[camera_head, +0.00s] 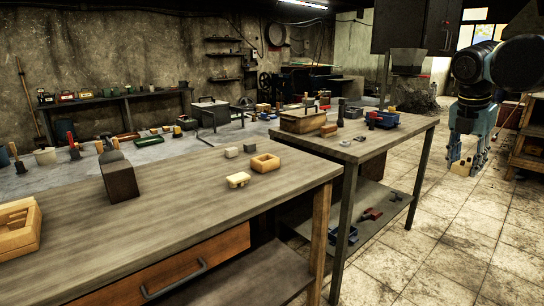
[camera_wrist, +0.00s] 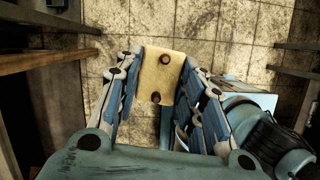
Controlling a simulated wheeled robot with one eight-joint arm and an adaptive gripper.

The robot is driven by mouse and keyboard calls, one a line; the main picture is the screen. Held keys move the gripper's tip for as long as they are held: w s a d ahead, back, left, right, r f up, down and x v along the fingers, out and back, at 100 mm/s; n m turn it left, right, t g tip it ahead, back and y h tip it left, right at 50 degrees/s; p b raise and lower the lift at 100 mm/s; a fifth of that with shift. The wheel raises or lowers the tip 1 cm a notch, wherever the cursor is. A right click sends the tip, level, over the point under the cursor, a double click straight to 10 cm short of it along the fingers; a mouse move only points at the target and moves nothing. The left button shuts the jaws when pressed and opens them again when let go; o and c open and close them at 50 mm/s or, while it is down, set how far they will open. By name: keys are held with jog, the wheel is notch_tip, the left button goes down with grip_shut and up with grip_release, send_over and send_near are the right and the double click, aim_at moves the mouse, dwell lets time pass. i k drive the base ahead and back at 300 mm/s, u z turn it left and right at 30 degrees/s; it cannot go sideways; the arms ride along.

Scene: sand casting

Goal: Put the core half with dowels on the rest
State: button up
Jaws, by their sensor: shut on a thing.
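My gripper (camera_head: 467,160) hangs at the right of the head view, over the tiled floor and clear of the tables. It is shut on a tan core half (camera_wrist: 161,76), also seen low between the fingers in the head view (camera_head: 461,170). A cream block (camera_head: 238,180) and a hollow tan wooden frame (camera_head: 265,163) sit on the near workbench. I cannot tell for sure which thing is the rest.
The near workbench (camera_head: 150,235) also holds two small grey blocks (camera_head: 231,152) (camera_head: 250,147), a dark block (camera_head: 119,181) and a wooden box (camera_head: 18,228). A second table (camera_head: 375,144) carries a wooden box (camera_head: 303,121) and a blue tray (camera_head: 383,121). The near bench's middle is clear.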

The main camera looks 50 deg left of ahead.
aim_at(117, 165)
jog(key=u, duration=2.55)
jog(key=i, duration=1)
jog(key=u, duration=0.05)
